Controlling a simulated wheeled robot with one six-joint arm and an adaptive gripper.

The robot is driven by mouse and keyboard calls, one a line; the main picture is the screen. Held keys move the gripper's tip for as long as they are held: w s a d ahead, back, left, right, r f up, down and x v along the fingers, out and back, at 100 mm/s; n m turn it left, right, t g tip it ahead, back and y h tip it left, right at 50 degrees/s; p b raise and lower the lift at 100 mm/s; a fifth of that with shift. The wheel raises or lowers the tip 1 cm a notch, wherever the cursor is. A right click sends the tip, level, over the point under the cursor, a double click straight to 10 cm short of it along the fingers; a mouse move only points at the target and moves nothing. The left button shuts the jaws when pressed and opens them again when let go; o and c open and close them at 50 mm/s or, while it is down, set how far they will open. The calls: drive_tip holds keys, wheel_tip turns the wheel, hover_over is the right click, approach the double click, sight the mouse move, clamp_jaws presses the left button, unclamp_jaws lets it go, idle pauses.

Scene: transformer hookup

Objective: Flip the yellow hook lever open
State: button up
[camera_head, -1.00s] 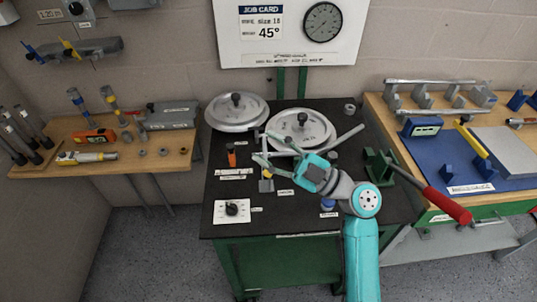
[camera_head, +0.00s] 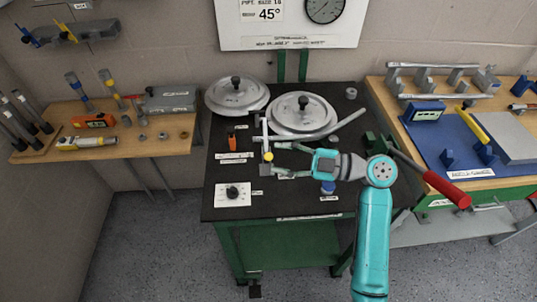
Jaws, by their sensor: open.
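The yellow hook lever (camera_head: 268,156) is a small yellow piece at the foot of a thin grey upright on the black top of the green bench. My gripper (camera_head: 280,159) comes in from the right, pointing left. Its two thin grey fingers are spread open, with the yellow piece just at or beyond their tips. I see nothing held between them. I cannot tell whether a finger touches the lever, and the lever's base is partly hidden by the fingers.
Two round metal discs (camera_head: 304,114) with black knobs lie behind my gripper. An orange piece (camera_head: 232,143) stands to the left, and a white dial plate (camera_head: 233,194) lies front left. A red-handled lever (camera_head: 447,188) juts over the bench's right edge.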

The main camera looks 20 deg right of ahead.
sight(268, 156)
drive_tip(key=shift+x, duration=1.8)
clamp_jaws()
